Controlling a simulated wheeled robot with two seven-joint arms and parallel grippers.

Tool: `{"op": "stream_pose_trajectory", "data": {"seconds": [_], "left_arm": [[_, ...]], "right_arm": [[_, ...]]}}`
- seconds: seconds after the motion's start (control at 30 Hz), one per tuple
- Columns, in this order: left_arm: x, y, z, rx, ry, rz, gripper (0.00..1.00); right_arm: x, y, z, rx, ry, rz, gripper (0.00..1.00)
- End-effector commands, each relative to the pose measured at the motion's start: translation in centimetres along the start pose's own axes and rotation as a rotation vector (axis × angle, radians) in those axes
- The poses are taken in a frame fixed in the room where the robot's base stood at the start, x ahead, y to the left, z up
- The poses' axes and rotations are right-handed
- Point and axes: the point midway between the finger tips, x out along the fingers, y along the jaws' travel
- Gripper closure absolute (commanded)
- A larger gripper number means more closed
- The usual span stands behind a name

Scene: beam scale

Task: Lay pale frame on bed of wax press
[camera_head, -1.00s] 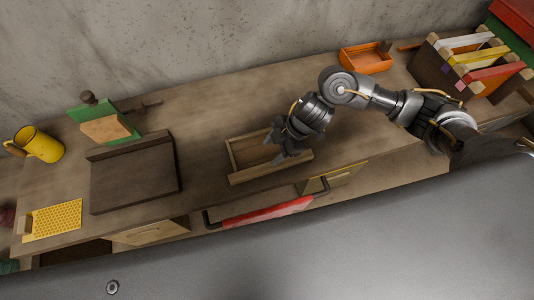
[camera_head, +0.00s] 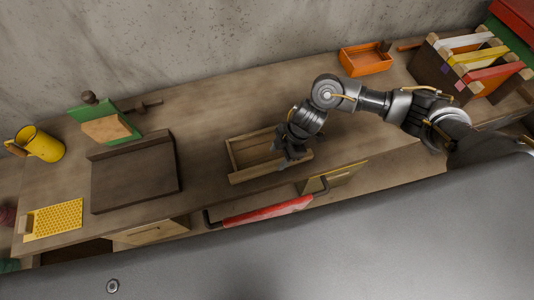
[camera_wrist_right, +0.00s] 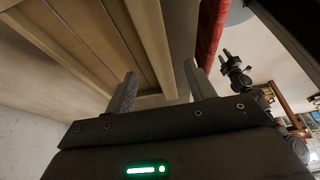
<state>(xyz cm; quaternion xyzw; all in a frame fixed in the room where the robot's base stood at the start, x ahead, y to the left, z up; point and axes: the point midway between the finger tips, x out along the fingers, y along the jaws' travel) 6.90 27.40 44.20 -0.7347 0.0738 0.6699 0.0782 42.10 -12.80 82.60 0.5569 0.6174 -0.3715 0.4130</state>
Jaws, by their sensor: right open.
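The pale frame (camera_head: 238,176) is a shallow wooden rectangle lying on the bench, left of centre. My right gripper (camera_head: 286,162) is open at its right end, by the front rail. In the right wrist view the frame (camera_wrist_right: 151,48) fills the upper left, and one rail runs down toward the space between the fingers (camera_wrist_right: 160,92). I cannot tell whether they touch it. A dark board with a raised back edge (camera_head: 135,178) lies left of the frame; it looks like the wax press bed, though I am not sure. A small dark jointed part (camera_wrist_right: 236,76) may be my left gripper.
A green panel with a wooden block (camera_head: 106,128), a yellow mug (camera_head: 40,145) and a yellow perforated sheet (camera_head: 55,220) are at left. An orange tray (camera_head: 366,60) and a rack of coloured frames (camera_head: 470,62) are at right. A red bar (camera_head: 262,212) runs along the front edge.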

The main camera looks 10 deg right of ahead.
Motion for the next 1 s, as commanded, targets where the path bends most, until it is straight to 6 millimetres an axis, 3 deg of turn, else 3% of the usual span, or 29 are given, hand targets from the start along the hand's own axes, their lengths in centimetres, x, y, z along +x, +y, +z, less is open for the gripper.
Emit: {"op": "stream_pose_trajectory", "data": {"seconds": [0.3, 0.63, 1.0], "left_arm": [[-0.9, 0.0, -0.1, 0.000, 0.000, 0.000, 0.64], [-0.9, 0.0, -0.1, 0.000, 0.000, 0.000, 0.64], [-0.9, 0.0, -0.1, -0.001, 0.000, 0.000, 0.64]], "right_arm": [[4.3, -0.1, 0.0, 0.002, 0.000, -0.004, 0.45], [4.9, 0.0, 0.1, -0.001, 0.000, -0.001, 0.47], [4.9, 0.0, 0.1, 0.000, 0.000, -0.001, 0.95]]}}
